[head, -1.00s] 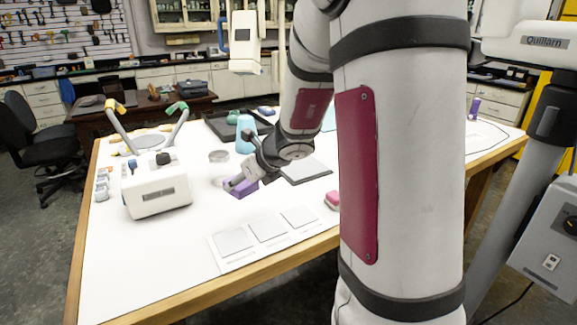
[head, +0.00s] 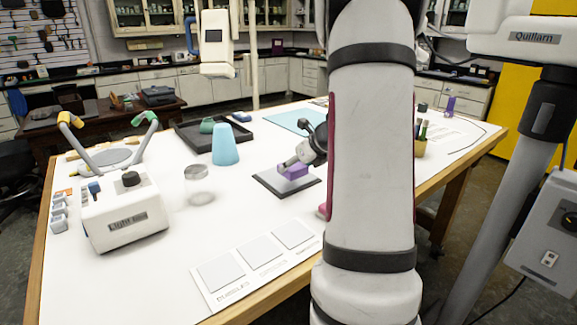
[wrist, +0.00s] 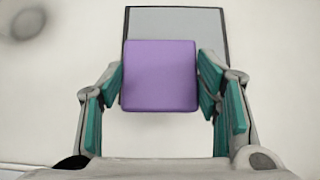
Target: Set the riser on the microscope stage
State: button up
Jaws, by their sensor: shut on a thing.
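The riser appears to be a purple block (head: 291,172), held in my gripper (head: 290,167). In the wrist view the block (wrist: 160,77) sits between the two teal-padded fingers of my gripper (wrist: 160,88). The microscope stage appears to be a flat grey plate with a dark rim (head: 268,182). In the head view the block shows over this plate; whether it touches is unclear. In the wrist view the plate (wrist: 175,20) extends beyond the block, and the block hides its near part.
A light-blue cone (head: 225,146) and a clear round dish (head: 198,186) stand left of the plate. A white light box (head: 125,212) is farther left. A white card with square pads (head: 228,290) lies at the front edge. A dark tray (head: 190,133) lies behind.

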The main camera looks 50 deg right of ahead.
jog(key=w+d, duration=0.2)
jog(key=w, duration=0.1)
jog(key=w+d, duration=0.1)
jog(key=w, duration=0.1)
jog(key=shift+w+d+f+p, duration=0.1)
jog(key=shift+d+f+p, duration=0.2)
jog(key=shift+p, duration=0.1)
jog(key=shift+w+d+f, duration=0.1)
jog(key=shift+w+f, duration=0.05)
jog(key=shift+f, duration=0.75)
jog(key=shift+w+d+f, duration=0.1)
jog(key=shift+w+f, duration=0.05)
jog(key=shift+f, duration=0.75)
jog(key=shift+f+b, duration=0.15)
jog(key=shift+b, duration=0.2)
jog(key=o, duration=1.2)
jog(key=shift+c, duration=0.2)
